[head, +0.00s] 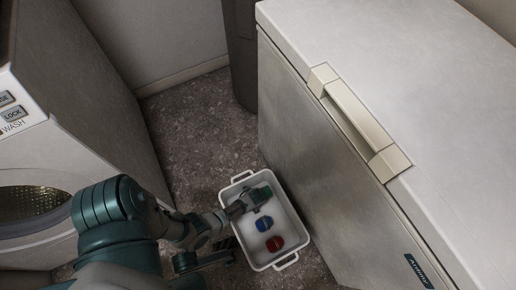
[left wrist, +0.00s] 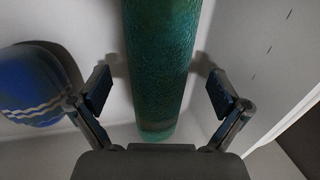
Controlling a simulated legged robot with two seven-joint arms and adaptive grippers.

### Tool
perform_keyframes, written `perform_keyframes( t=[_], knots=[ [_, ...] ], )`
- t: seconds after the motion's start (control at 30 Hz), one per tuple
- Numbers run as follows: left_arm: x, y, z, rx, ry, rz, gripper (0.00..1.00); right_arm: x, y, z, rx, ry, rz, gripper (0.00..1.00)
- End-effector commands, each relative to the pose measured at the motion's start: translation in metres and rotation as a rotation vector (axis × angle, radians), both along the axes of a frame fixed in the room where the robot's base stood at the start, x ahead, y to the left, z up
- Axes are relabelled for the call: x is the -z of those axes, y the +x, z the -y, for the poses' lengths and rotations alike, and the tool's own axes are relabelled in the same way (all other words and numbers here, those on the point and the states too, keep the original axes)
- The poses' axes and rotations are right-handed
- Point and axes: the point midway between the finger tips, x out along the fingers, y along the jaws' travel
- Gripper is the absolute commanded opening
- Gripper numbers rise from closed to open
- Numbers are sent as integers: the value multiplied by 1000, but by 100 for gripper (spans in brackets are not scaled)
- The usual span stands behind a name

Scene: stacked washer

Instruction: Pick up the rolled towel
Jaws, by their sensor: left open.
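The rolled towel is green and textured. In the left wrist view the rolled towel (left wrist: 160,60) runs lengthwise between the two open fingers of my left gripper (left wrist: 160,94), with a gap on each side. In the head view the towel (head: 265,192) lies at the far end of a white basket (head: 296,225). My left gripper (head: 243,204) reaches over the basket's left rim to the towel and partly hides it. My right gripper is not in view.
A blue roll (head: 264,223) with light stripes and a red roll (head: 275,243) lie nearer in the basket; the blue one also shows in the left wrist view (left wrist: 38,85). A white chest freezer (head: 330,170) stands close on the right, a washer (head: 75,150) on the left. Speckled floor (head: 200,130) is clear behind.

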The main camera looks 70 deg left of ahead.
Motion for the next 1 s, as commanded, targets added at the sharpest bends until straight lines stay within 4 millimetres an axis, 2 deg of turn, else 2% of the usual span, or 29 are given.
perform_keyframes(
  t=[0.03,0.13,0.47,0.73,1.0],
  knots=[
    [16,-7,-1,0,0,-13,100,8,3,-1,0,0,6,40],
    [25,-6,-4,1,-1,-9,100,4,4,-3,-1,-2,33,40],
    [25,0,-6,0,-3,2,100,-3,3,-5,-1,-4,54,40],
    [25,-1,-5,1,-2,1,32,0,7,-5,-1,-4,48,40],
    [24,0,-6,1,-3,1,31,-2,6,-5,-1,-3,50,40]
  ],
)
